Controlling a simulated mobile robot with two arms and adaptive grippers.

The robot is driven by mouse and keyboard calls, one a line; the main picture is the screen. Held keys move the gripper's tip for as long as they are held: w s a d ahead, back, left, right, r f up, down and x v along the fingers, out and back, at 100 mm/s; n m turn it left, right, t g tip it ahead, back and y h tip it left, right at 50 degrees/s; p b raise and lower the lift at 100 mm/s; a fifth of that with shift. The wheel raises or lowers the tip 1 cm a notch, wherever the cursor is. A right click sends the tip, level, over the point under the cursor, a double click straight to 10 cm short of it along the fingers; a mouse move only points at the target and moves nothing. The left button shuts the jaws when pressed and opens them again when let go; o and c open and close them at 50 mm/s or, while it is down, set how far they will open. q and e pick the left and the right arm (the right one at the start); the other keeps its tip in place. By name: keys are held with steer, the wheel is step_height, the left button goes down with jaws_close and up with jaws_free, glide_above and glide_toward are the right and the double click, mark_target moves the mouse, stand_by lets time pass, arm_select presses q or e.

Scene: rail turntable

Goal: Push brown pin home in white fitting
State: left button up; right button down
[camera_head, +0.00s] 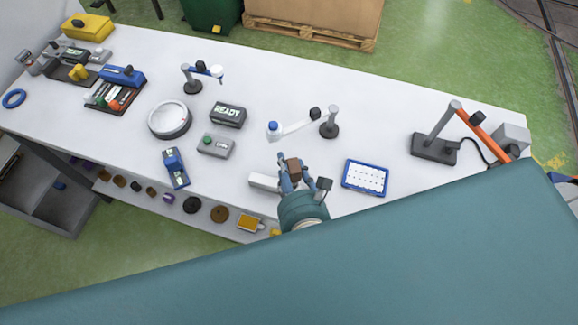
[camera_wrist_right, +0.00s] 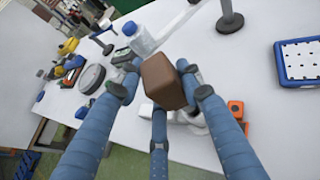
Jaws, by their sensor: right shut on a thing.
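My right gripper (camera_head: 292,172) is shut on a brown block-like piece (camera_head: 293,169), which I take to be the brown pin. In the right wrist view the brown piece (camera_wrist_right: 163,82) sits between the blue fingers of the gripper (camera_wrist_right: 160,85). A white block (camera_head: 264,182), perhaps the white fitting, lies just left of the gripper in the head view. In the wrist view a whitish part (camera_wrist_right: 192,116) shows behind and below the brown piece, partly hidden by the fingers. I cannot tell whether the two touch. My left gripper is not in view.
A blue-rimmed tray (camera_head: 366,178) lies to the right. A grey button box (camera_head: 216,146) and READY display (camera_head: 228,114) stand to the left.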

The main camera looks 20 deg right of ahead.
steer(key=shift+p, duration=0.4)
stand_by(0.3)
steer(key=shift+f+b, duration=1.95)
steer(key=shift+f, duration=0.9)
steer(key=c, duration=1.1)
jaws_free()
steer(key=v, duration=1.2)
